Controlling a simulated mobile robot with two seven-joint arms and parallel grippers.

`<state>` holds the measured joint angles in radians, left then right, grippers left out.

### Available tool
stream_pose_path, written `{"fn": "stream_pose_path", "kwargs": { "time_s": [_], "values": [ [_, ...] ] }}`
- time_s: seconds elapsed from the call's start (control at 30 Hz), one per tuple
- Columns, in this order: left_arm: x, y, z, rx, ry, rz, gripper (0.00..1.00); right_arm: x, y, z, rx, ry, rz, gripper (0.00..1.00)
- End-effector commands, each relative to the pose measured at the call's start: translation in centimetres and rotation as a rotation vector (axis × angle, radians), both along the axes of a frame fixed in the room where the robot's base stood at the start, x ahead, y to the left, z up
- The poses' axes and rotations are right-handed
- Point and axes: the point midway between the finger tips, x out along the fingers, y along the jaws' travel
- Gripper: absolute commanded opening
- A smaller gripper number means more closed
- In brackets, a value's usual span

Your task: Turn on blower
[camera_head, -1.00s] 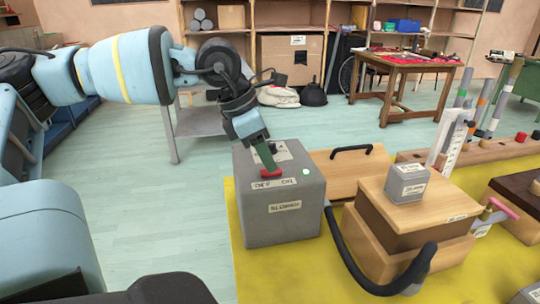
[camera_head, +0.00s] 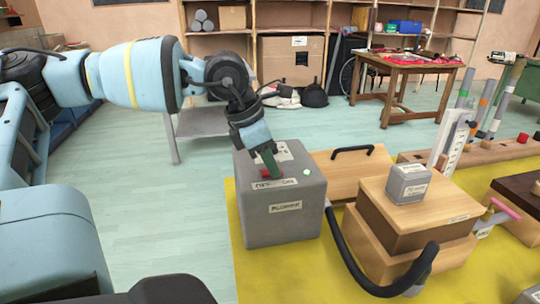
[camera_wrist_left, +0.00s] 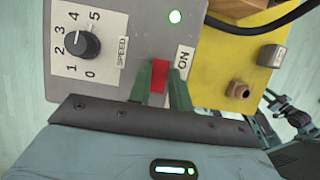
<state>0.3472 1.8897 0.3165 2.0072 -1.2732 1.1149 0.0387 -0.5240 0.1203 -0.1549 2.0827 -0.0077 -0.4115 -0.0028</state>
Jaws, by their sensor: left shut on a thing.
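The blower is a grey box (camera_head: 287,222) on the yellow mat, with OFF and ON labels on its top. My left gripper (camera_head: 272,170) reaches down onto the box top, its green fingers shut on the red switch (camera_head: 264,173). In the left wrist view the red switch (camera_wrist_left: 157,75) sits between the green fingers, beside the ON label (camera_wrist_left: 183,57). The wrist view shows a speed knob (camera_wrist_left: 82,43) with a numbered scale. My right gripper is out of view.
A black hose (camera_head: 350,255) runs from beside the box to the right. A wooden box (camera_head: 418,215) carries a small grey block (camera_head: 408,183). The yellow mat (camera_head: 290,275) is bare in front.

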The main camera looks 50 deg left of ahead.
Motion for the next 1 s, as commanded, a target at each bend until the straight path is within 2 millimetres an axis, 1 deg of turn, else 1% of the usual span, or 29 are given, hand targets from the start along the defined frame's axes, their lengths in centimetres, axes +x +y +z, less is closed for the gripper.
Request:
{"fn": "stream_pose_path", "kwargs": {
  "time_s": [0.3, 0.5, 0.67, 0.9, 0.93, 1.0],
  "values": [
    [0.35, -0.04, -0.14, 0.06, 0.106, 0.002, 0.0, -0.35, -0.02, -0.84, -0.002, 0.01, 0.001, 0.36],
    [0.55, -0.17, -0.09, 0.095, 0.178, 0.001, 0.0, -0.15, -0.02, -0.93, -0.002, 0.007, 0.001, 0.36],
    [0.59, -0.27, -0.02, 0.101, 0.195, 0.001, 0.0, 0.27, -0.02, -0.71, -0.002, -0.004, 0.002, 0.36],
    [0.57, -0.27, 0.0, 0.101, 0.195, 0.001, 0.0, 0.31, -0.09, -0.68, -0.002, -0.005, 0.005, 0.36],
    [0.57, -0.27, 0.0, 0.1, 0.195, 0.001, 0.23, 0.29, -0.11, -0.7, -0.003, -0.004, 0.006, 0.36],
    [0.57, -0.27, 0.0, 0.1, 0.195, 0.001, 0.32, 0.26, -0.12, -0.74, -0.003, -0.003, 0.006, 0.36]
  ]
}}
